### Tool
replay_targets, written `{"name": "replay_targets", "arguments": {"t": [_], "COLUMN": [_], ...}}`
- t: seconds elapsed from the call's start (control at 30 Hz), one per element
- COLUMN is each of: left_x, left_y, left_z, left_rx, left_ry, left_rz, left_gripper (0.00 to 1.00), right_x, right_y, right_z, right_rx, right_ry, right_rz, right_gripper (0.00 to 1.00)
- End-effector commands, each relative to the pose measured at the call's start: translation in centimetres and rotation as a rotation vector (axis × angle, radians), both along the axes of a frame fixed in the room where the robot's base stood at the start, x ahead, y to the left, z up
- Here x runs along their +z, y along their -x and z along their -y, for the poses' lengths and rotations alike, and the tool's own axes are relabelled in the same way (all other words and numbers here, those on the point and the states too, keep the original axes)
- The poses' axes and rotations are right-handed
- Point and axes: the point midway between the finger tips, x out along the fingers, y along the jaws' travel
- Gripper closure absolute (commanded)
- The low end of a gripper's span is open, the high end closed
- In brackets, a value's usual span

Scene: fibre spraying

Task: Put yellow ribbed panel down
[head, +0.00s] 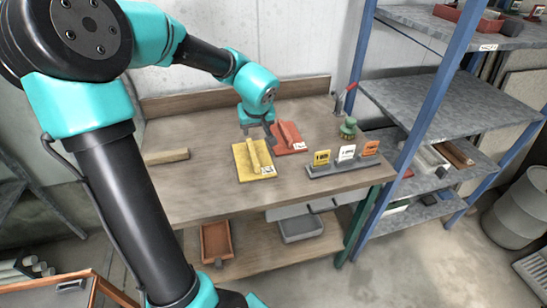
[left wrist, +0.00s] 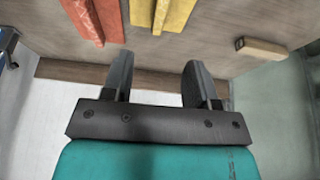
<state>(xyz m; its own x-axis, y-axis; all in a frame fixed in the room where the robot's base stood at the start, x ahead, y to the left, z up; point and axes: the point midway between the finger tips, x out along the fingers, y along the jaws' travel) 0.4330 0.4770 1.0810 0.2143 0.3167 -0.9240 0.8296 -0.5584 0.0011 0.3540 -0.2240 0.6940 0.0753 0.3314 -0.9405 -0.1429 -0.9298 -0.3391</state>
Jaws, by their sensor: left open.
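The yellow ribbed panel (head: 252,161) lies flat on the wooden workbench (head: 205,185), with a white label at its near right corner. A red ribbed panel (head: 289,139) lies just to its right and a little farther back. My left gripper (head: 257,133) is above the back edge of the panels, open and empty. In the left wrist view the fingers (left wrist: 157,82) are apart with nothing between them. That view also shows parts of the yellow panel (left wrist: 163,14) and the red panel (left wrist: 95,18), beyond the fingertips. My right gripper is not in view.
A wooden block (head: 166,156) lies left of the panels. A rack with several coloured cards (head: 344,161) stands at the front right, with a green object (head: 348,128) behind it. Blue-posted metal shelving (head: 450,105) stands to the right. The bench's front left is clear.

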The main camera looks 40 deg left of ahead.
Motion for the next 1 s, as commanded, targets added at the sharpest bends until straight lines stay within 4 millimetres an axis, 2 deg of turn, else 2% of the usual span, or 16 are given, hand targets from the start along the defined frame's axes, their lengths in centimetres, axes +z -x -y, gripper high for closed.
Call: {"name": "replay_targets", "arguments": {"t": [0.37,1.0], "left_x": [-0.6,-10.0], "left_y": [-0.1,-2.2], "left_z": [-0.2,-3.3], "left_rx": [-0.001,-0.001], "left_ry": [-0.001,0.001], "left_rz": [-0.003,-0.004], "left_gripper": [0.47,0.47], "right_x": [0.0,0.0], "right_y": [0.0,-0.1], "right_z": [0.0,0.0], "right_rx": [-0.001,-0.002], "right_ry": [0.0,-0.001], "right_rz": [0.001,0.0], "right_gripper": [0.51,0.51]}}
